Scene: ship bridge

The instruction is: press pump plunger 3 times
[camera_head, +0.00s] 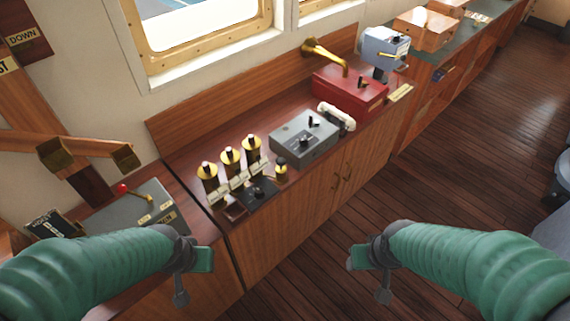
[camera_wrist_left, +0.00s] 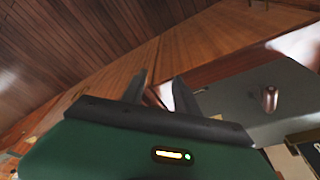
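No part is clearly marked as the pump plunger. My left gripper (camera_head: 190,284) is in front of the counter's left part, apart from these things. In the left wrist view its two fingers (camera_wrist_left: 160,85) are spread with nothing between them. My right gripper (camera_head: 368,280) hangs over the floor, clear of the counter; its fingers are too unclear to judge.
A grey box (camera_head: 304,141), a white handset (camera_head: 337,117) and a red box (camera_head: 349,92) with a brass horn line the counter to the right. A grey panel with a red-knobbed lever (camera_head: 136,194) is at left. The wooden floor (camera_head: 330,250) is free.

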